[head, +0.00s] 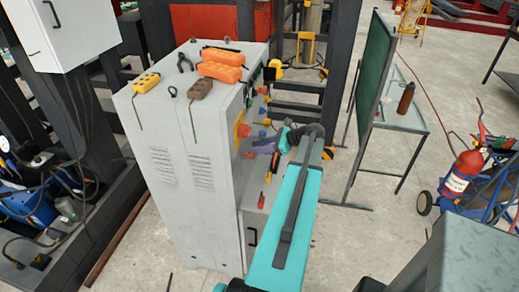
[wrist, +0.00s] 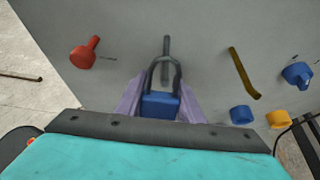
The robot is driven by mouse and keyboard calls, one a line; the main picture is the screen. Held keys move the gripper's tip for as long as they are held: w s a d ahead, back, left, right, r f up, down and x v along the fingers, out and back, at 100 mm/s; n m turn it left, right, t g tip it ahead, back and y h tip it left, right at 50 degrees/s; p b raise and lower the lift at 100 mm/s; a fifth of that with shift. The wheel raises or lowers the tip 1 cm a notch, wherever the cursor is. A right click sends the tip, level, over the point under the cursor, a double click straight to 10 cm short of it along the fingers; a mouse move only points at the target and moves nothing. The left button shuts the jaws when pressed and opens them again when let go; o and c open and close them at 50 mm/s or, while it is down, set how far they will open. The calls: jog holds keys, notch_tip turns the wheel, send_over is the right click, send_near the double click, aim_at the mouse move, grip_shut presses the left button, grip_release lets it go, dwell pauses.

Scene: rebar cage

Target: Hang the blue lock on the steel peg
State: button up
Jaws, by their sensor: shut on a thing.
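The blue lock (wrist: 160,105) is between the purple fingers of my gripper (wrist: 160,92) in the wrist view. Its body is low between the fingers and its dark grey shackle points up. The steel peg (wrist: 166,46) stands out from the grey panel and lines up with the shackle's top. I cannot tell whether the peg passes through the shackle or lies behind it. In the head view my gripper (head: 264,146) is at the front panel of the grey cabinet; the lock and steel peg are not clear there.
A blue knob (wrist: 297,73) is farther right. The grey cabinet (head: 180,150) has orange items (head: 222,65) on top. A green board (head: 373,62) stands to the right.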

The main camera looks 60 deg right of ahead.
jog(key=shift+w, duration=0.1)
dwell(0.7)
jog(key=o, duration=1.2)
jog(key=shift+c, duration=0.2)
jog(key=b+v, duration=0.5)
jog(key=v, duration=0.8)
jog(key=shift+s+d, duration=0.2)
jog(key=shift+s, duration=0.15)
jog(key=shift+s+r, duration=0.1)
